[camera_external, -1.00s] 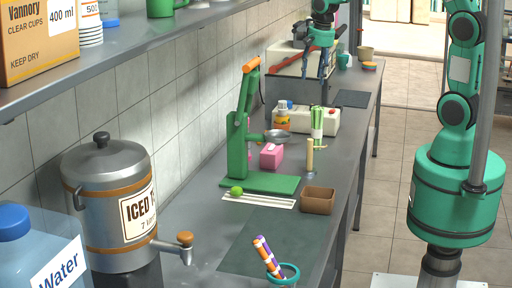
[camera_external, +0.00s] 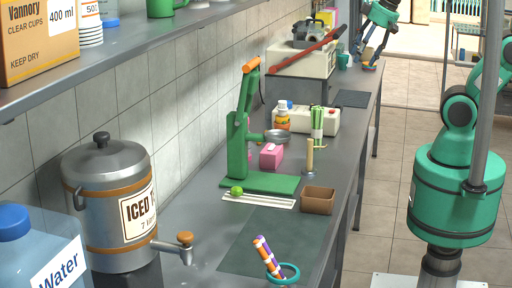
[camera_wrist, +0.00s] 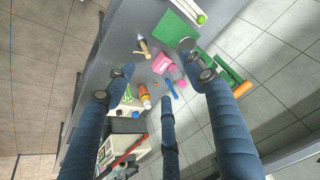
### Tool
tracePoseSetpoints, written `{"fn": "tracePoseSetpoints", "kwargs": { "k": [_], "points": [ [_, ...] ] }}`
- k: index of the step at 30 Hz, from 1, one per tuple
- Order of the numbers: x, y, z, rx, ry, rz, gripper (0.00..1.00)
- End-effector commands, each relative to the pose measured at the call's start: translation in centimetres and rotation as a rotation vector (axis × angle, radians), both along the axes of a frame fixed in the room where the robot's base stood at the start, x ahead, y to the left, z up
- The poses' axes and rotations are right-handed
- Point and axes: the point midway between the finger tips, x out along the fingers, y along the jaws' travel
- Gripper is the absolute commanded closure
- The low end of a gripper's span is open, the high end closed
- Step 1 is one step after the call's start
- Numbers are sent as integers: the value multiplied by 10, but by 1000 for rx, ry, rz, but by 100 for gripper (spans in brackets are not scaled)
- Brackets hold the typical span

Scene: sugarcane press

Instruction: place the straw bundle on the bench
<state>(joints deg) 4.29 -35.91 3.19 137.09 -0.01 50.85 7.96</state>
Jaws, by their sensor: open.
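A bundle of striped straws (camera_external: 267,254), purple, orange and white, leans at the near end of the bench (camera_external: 225,222). Its lower end is at a teal ring (camera_external: 285,272); whether it stands inside something there is unclear. A second upright bundle (camera_external: 318,124), green and white, stands mid-bench beside the cream box. It also shows in the wrist view (camera_wrist: 128,97). Which bundle the task names I cannot tell. My gripper (camera_external: 369,58) is at the bench's far right end, far from the striped straws. In the wrist view its blue fingers (camera_wrist: 160,78) are spread, apparently empty.
A green press (camera_external: 240,150) stands mid-bench, with a lime (camera_external: 237,190), a brown box (camera_external: 318,200) and a wooden pestle (camera_external: 310,158) near it. A steel urn (camera_external: 108,205) and water jug (camera_external: 38,250) are near left. The dark mat is bare beside the straws.

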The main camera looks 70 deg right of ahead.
Motion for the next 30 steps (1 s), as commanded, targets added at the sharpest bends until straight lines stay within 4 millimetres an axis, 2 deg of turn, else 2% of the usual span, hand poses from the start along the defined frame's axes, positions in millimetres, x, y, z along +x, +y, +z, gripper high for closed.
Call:
{"fn": "tracePoseSetpoints", "kwargs": {
  "k": [3,9,30],
  "points": [
    [-25,14,1,-30,-29,94,45],
    [-46,25,-1,-59,-54,184,45],
    [-50,26,-3,-65,-56,199,45]
  ]
}}
